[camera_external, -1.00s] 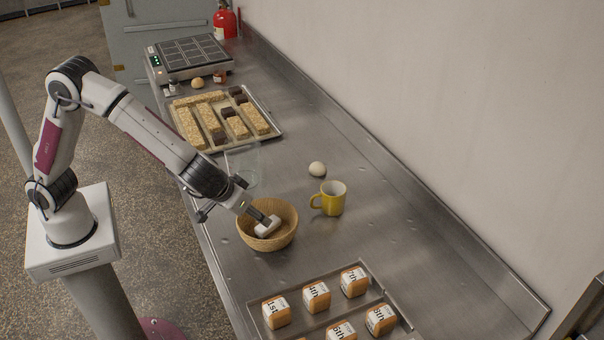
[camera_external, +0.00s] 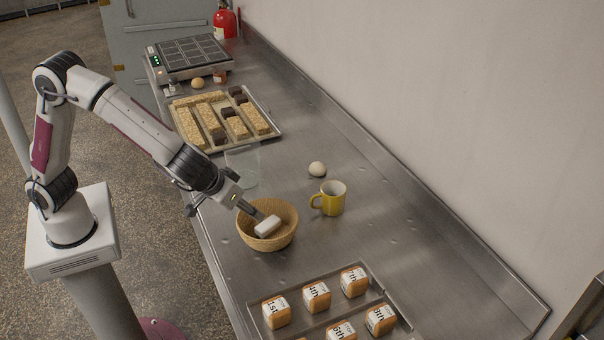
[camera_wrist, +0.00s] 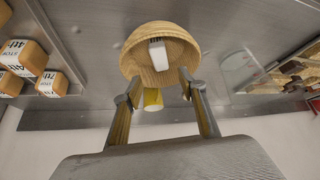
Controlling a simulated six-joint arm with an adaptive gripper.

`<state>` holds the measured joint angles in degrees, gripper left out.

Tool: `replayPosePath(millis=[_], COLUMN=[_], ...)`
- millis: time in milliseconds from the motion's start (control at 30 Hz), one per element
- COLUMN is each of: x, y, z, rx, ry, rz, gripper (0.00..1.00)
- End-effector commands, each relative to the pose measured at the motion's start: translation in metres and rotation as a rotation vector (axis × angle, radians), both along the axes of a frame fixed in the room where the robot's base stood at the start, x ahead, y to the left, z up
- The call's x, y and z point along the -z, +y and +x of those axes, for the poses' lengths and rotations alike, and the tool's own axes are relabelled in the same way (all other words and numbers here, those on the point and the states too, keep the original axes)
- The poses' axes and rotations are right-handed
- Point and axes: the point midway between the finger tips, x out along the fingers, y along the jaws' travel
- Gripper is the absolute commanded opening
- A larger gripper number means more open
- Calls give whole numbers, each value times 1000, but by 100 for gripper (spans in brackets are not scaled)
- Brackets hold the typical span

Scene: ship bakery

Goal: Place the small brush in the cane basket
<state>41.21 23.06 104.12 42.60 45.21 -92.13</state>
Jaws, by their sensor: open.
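The small brush (camera_external: 268,227), a pale block, lies inside the round cane basket (camera_external: 286,236) on the steel counter. In the wrist view the brush (camera_wrist: 159,56) shows inside the basket (camera_wrist: 133,62), with some dark marks at one end. My gripper (camera_external: 252,211) is at the basket's left rim, with its fingers angled down toward the bowl. In the wrist view the fingers of my gripper (camera_wrist: 160,82) are spread apart with nothing between them, and the brush is beyond their tips, apart from them.
A yellow mug (camera_external: 329,199) stands right of the basket, with a pale round ball (camera_external: 317,169) behind it. A clear container (camera_external: 243,166) stands behind the basket. A tray of bars (camera_external: 272,128) is farther back; a tray of labelled loaves (camera_external: 367,272) is in front.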

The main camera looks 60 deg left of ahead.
Motion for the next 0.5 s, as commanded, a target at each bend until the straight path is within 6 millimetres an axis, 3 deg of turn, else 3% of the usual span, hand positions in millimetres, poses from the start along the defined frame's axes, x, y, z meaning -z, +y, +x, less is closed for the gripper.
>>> replayPosePath(millis=[267, 500], x=[-11, -39], y=[16, 63], z=[-3, -17], rx=[2, 16], ry=[11, 44], rz=[3, 8], gripper=[41, 41])
